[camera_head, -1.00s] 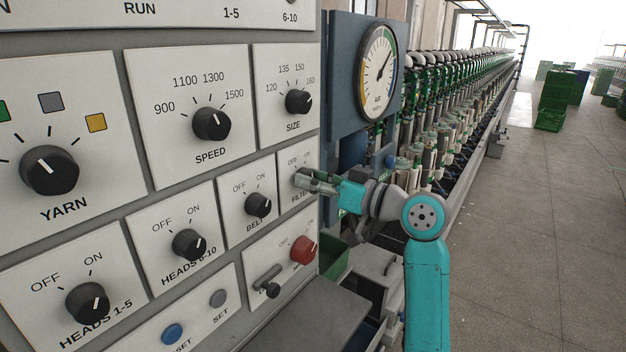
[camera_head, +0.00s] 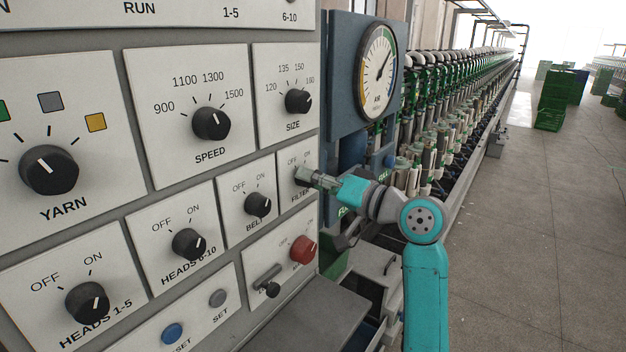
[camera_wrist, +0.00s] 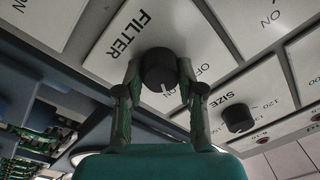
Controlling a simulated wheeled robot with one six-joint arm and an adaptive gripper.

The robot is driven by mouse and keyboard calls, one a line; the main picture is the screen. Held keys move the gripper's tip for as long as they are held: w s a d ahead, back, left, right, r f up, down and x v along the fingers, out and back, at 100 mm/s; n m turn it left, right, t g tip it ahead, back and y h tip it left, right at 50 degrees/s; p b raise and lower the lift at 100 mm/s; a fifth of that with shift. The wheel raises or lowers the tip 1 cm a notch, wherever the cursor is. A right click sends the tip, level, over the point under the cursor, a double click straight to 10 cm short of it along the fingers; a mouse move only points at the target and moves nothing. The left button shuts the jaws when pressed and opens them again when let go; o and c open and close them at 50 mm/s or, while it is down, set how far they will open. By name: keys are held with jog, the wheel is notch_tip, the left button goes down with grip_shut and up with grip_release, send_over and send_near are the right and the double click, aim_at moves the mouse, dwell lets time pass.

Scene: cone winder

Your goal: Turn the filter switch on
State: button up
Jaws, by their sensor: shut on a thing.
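The filter switch (camera_wrist: 158,68) is a round black knob with a white pointer line, on a white plate lettered FILTER, OFF and ON. In the wrist view my gripper (camera_wrist: 159,76) has one finger on each side of the knob and is shut on it. The pointer line shows at the knob's lower edge, toward the lower right, roughly on the side of the ON lettering; its exact alignment is hard to tell. In the head view my gripper (camera_head: 308,178) reaches the filter plate (camera_head: 287,190) from the right and hides the knob.
The belt knob (camera_head: 258,205) is left of the filter plate and the size knob (camera_head: 298,101) above it. A red knob (camera_head: 303,249) and a small lever (camera_head: 268,280) are below. An air gauge (camera_head: 377,72) stands right of the panel.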

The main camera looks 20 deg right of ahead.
dwell(0.4)
jog(key=o, duration=1.1)
jog(key=shift+o, duration=0.2)
jog(key=v, duration=1.2)
jog(key=shift+f, duration=0.15)
